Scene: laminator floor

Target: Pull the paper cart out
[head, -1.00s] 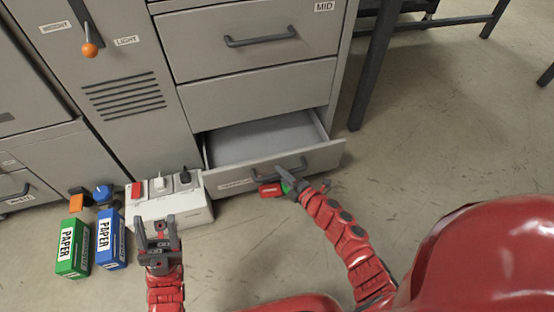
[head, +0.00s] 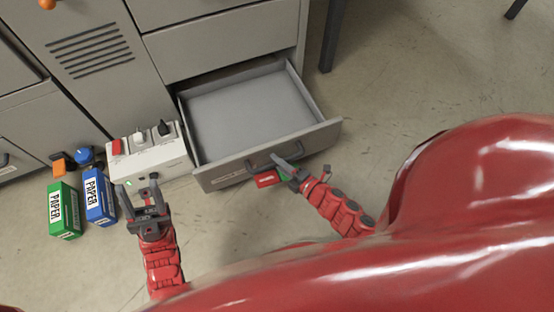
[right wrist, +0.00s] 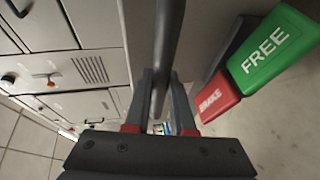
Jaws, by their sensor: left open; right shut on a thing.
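The paper cart (head: 228,173) is a grey, open-topped drawer at the bottom of the cabinet. It stands well out, and its empty floor shows. My right gripper (head: 279,161) is shut on the dark bar handle (right wrist: 168,45) on the cart's front; the right wrist view shows the bar between its fingers (right wrist: 164,105). Below the handle are a red BRAKE piece (right wrist: 218,97) and a raised green FREE piece (right wrist: 268,50). My left gripper (head: 139,188) is open and empty, in front of the white switch box (head: 165,177), left of the cart.
A green PAPER pack (head: 63,212) and a blue PAPER pack (head: 98,198) stand on the floor at left, with small orange (head: 60,166) and blue (head: 86,155) items behind. A dark table leg (head: 331,45) stands right of the cabinet. The floor right of the cart is clear.

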